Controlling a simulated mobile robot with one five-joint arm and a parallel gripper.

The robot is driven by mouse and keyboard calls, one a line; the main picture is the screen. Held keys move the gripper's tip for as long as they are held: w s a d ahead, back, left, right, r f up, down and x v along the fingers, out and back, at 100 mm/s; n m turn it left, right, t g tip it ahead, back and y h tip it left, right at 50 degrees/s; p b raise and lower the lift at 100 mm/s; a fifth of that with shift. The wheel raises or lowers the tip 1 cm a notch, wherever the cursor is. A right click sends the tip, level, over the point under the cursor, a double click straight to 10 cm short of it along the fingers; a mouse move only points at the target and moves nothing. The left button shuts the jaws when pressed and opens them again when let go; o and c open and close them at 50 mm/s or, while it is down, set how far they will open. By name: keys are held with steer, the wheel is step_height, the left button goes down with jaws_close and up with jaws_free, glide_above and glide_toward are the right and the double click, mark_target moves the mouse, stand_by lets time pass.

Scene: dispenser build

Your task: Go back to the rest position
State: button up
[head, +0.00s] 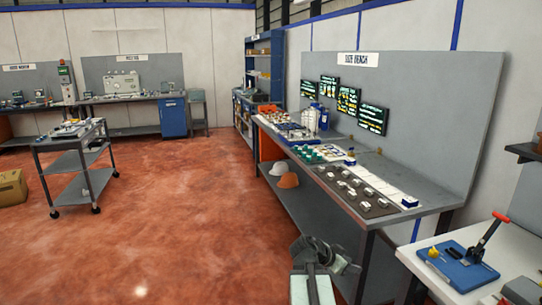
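My gripper (322,257) shows at the bottom of the head view, in front of the near end of the long workbench. It is seen from behind and above. Its fingertips are not clear, so I cannot tell whether it is open or shut, or whether it holds anything. No rest position is marked in view.
The long workbench (385,224) on the right carries trays, small parts and bottles, with screens behind. A wheeled cart (61,162) stands left. The red floor (190,215) between is clear.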

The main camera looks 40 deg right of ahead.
steer(key=w+a+f+n+t+y, duration=0.1)
steer(key=w+a+n, duration=0.1)
steer(key=w+a, duration=0.5)
steer(key=w+a+f+n+t+y+p, duration=0.1)
steer(key=w+a+f+n, duration=0.2)
steer(key=a, duration=0.7)
steer(key=w+a+n+t+y, duration=0.2)
steer(key=w+a, duration=0.4)
steer(key=a, duration=0.3)
steer(key=s+a+f+n+g+y, duration=0.1)
steer(key=a+n, duration=0.5)
steer(key=a, duration=0.6)
steer(key=s+a+f+n+g+y, duration=0.1)
steer(key=a+f+n+y, duration=0.2)
steer(key=a, duration=1)
steer(key=shift+s+f+n+y, duration=0.2)
steer(key=shift+n+y, duration=1.1)
steer(key=shift+n, duration=0.6)
